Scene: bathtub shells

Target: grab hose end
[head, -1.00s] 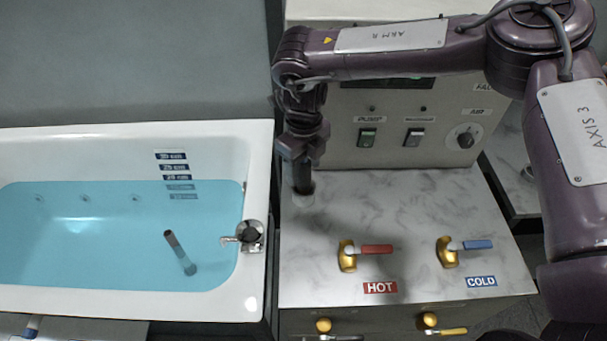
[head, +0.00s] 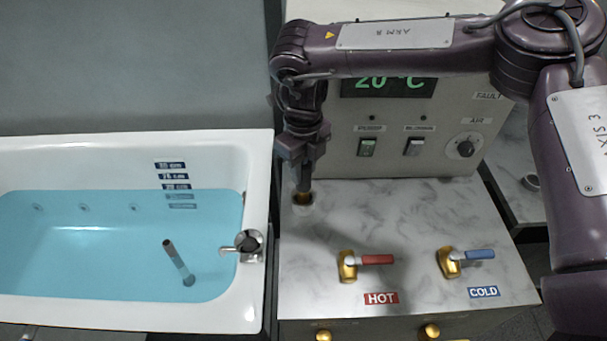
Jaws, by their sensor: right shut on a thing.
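My right gripper (head: 303,188) points straight down at the left rear of the marble-topped counter. Its dark fingers are shut on a small brass-coloured piece, which looks like the hose end (head: 303,197). The piece sits at a pale round opening (head: 302,208) in the counter top. Only its lower part shows below the fingers; I cannot tell whether it is clear of the opening. No length of hose is visible. My left gripper is not in view.
A white bathtub (head: 255,290) with blue water stands left, with a tap (head: 248,246) on its rim and a brown-tipped tube (head: 170,247) in the water. HOT (head: 347,266) and COLD (head: 449,262) valves stand at the counter front. A control panel (head: 395,120) rises behind.

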